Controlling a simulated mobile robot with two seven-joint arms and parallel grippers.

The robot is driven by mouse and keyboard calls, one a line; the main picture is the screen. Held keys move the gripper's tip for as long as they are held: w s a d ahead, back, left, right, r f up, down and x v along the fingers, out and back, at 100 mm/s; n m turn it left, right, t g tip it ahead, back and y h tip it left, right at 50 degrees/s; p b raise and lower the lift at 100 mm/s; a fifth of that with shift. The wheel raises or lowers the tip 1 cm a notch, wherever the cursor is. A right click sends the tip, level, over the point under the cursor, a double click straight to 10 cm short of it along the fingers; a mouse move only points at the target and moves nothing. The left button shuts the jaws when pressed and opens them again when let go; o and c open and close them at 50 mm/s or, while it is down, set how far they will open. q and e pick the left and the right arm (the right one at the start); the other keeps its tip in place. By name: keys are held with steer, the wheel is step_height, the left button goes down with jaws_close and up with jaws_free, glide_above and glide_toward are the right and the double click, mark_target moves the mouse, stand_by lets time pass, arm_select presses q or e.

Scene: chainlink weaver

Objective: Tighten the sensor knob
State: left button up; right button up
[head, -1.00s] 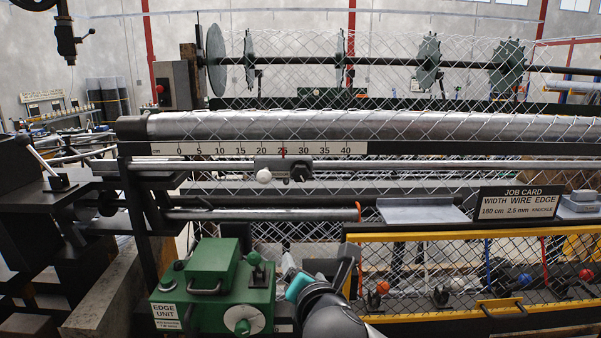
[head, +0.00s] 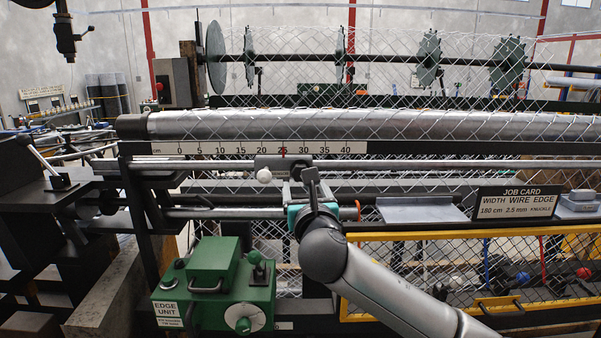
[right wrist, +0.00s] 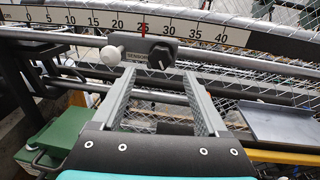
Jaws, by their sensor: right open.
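The sensor carriage (head: 268,162) sits on a rail under the ruler, its red pointer close to the 25 mark. The black sensor knob (right wrist: 161,57) is on the carriage, right of a white ball (right wrist: 110,55). My right gripper (head: 299,182) is raised in front of the carriage, and its fingers largely hide the knob in the head view. In the right wrist view my right gripper (right wrist: 160,80) is open and empty. The knob appears between and just beyond its fingertips; contact cannot be told. My left gripper is not in view.
The ruler (head: 258,149) and mesh-covered roller (head: 400,125) lie just above the carriage. The green edge unit (head: 215,290) stands below left. A grey tray (head: 420,211), the job card (head: 520,203) and a yellow-framed mesh guard (head: 500,233) are to the right.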

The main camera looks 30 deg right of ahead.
steer(key=shift+p+x, duration=0.6)
steer(key=shift+x, duration=3.55)
jaws_close()
